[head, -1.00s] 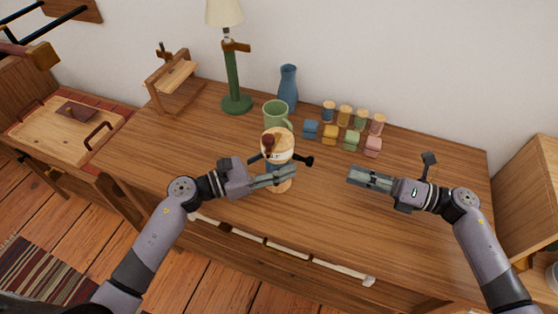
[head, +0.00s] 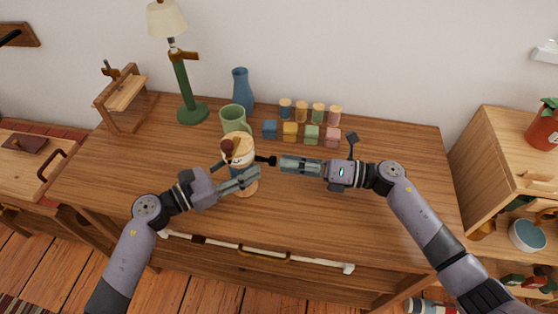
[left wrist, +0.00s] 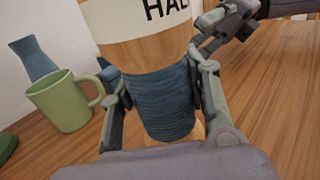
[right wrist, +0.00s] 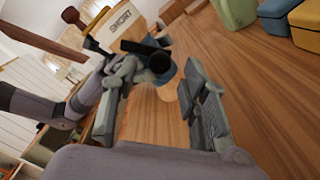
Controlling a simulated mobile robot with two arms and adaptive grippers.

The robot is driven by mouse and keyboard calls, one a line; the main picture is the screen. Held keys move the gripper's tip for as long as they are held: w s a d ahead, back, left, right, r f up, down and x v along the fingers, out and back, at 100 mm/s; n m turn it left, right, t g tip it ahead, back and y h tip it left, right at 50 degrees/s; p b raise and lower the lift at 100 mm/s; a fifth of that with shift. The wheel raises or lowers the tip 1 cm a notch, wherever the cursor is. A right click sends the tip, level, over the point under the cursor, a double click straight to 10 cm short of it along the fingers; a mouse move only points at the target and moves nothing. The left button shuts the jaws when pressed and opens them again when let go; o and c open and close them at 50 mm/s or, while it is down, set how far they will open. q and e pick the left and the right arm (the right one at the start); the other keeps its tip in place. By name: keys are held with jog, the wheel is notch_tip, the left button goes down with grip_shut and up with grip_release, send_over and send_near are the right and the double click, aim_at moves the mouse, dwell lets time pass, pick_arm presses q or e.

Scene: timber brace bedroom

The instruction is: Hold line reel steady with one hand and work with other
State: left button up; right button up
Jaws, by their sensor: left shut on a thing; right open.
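The line reel (head: 239,151) stands upright on the wooden desk (head: 350,215). It has a pale wooden body with lettering, a band of blue line, a dark red knob on top and a black knob (head: 267,160) at its right side. My left gripper (head: 254,180) is shut on the reel; the left wrist view shows its fingers on both sides of the blue line (left wrist: 160,103). My right gripper (head: 284,164) is open, its fingertips close to the black knob. In the right wrist view the black knob (right wrist: 158,61) shows at the finger opening; contact is unclear.
A green mug (head: 234,120) stands just behind the reel, with a blue vase (head: 242,90) and a green lamp (head: 184,88) farther back. Several coloured blocks (head: 290,131) and small spools (head: 318,113) are behind my right gripper. The desk's front right is clear.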

aim_at(266, 160)
jog(key=shift+x, duration=1.5)
jog(key=shift+c, duration=0.2)
grip_shut()
